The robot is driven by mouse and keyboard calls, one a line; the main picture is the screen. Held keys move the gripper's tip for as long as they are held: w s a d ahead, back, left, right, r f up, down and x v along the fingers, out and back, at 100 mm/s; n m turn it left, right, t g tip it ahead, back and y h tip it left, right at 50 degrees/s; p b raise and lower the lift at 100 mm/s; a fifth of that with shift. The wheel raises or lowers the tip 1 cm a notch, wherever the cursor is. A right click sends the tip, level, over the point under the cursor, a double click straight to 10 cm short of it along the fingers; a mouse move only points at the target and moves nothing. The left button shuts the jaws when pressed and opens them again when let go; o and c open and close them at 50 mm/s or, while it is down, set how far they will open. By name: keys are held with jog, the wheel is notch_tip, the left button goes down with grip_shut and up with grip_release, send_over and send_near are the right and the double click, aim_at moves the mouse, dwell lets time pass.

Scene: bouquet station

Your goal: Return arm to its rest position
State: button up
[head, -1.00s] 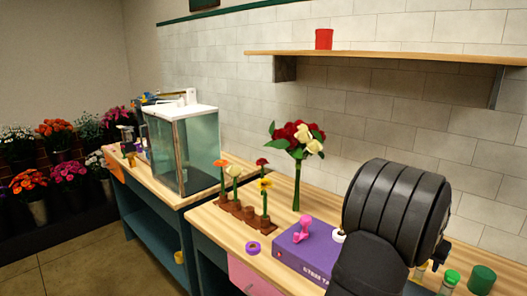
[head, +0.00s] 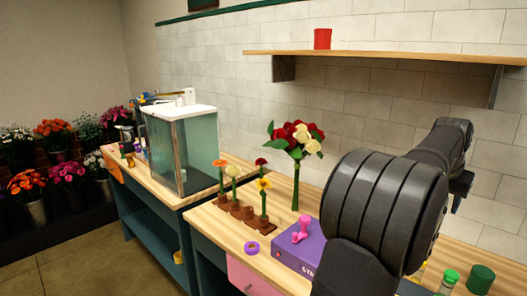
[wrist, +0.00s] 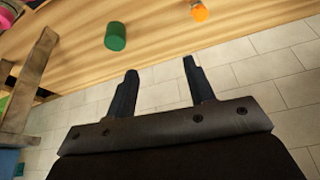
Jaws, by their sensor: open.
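My gripper (wrist: 158,85) is open in the wrist view, its two dark fingers apart with nothing between them. Beyond the fingertips I see the wooden bench top (wrist: 165,35) and the pale tiled wall. In the head view my dark arm is raised over the right part of the bench. The arm's far end reaches toward the right, in front of the tiled wall. The fingers cannot be made out clearly in that view.
A bouquet of red and cream flowers (head: 296,140) stands upright on the bench. Left of it are several single flowers in a brown holder (head: 238,212). A purple box (head: 308,250) lies partly behind my arm. A green cylinder (head: 481,279) stands at the right. A shelf (head: 400,56) holds a red pot (head: 322,39).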

jog(key=s+d+m+g, duration=0.1)
jog(key=s+d, duration=0.3)
jog(key=s, duration=1.4)
jog(key=shift+d+r+m+h, duration=0.2)
jog(key=shift+m+h, duration=0.1)
jog(key=shift+m, duration=0.5)
